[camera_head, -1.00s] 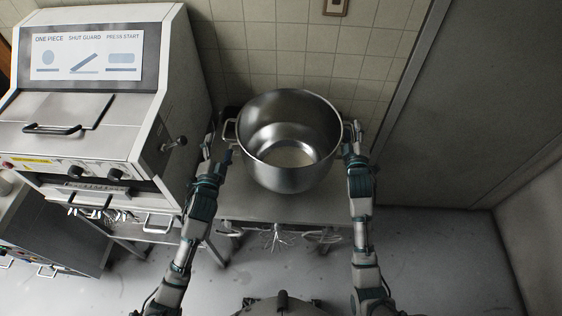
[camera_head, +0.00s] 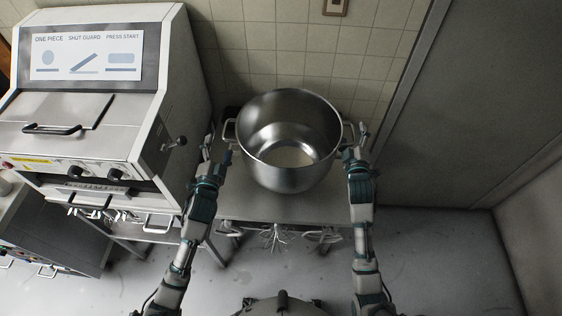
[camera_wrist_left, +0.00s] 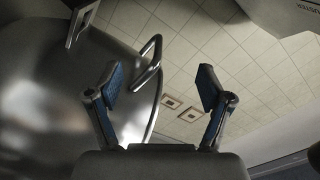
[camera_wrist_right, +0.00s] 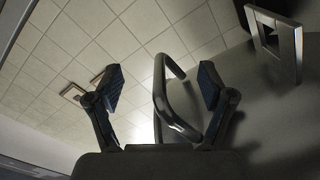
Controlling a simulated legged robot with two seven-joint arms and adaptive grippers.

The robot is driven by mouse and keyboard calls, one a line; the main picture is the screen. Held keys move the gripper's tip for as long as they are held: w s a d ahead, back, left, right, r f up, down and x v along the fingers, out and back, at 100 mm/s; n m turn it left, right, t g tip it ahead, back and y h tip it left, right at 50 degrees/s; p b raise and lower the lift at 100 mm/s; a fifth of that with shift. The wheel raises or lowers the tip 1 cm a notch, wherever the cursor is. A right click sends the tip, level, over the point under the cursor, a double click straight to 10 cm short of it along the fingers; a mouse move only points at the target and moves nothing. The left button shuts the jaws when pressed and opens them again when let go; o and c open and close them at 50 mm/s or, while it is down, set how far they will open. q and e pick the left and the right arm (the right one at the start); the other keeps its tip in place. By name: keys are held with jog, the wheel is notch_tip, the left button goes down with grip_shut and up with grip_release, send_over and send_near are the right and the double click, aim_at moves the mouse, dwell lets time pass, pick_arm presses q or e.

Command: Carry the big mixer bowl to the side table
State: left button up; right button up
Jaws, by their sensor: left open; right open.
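The big mixer bowl (camera_head: 290,178) is steel, upright and holds a little pale stuff at the bottom. It stands on a metal table (camera_head: 262,207) against the tiled wall. My left gripper (camera_head: 217,147) is open at the bowl's left handle (camera_head: 229,130). In the left wrist view the handle (camera_wrist_left: 150,65) shows near one finger of my open left gripper (camera_wrist_left: 160,80). My right gripper (camera_head: 356,143) is open at the right handle (camera_head: 349,133). In the right wrist view the handle (camera_wrist_right: 160,95) appears between the fingers of my right gripper (camera_wrist_right: 160,80). Neither grips it.
A large white machine (camera_head: 90,130) with a sign stands close on the left, near my left arm. Whisk-like tools (camera_head: 274,237) hang below the table's front edge. A grey door (camera_head: 470,100) is at the right. The floor (camera_head: 440,260) at the right is clear.

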jog(key=s, duration=1)
jog(key=shift+a, duration=0.25)
jog(key=shift+s, duration=0.1)
